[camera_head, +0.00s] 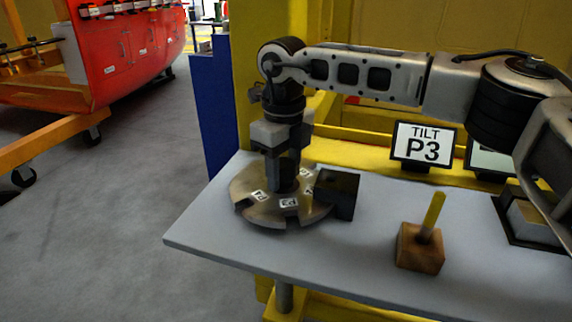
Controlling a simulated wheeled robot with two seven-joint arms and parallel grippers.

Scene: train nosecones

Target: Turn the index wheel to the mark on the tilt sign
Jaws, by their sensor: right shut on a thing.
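The index wheel (258,207) is a round metal disc with notches in its rim, lying flat on the grey table. Its white labels show; P4 is at the left, P3 at the front, and others are partly hidden at the right. A dark block (338,192) stands against the wheel's right edge. The tilt sign (423,146) stands behind the table and reads "TILT P3". My right gripper (284,186) points straight down over the wheel's middle, shut on the dark hub there. The fingers hide much of the hub. My left gripper is not in view.
A wooden block with an upright yellow stick (421,247) stands on the table (360,265), right of the wheel. A dark tray (528,220) lies at the right edge. A yellow frame rises behind. The table's front middle is clear.

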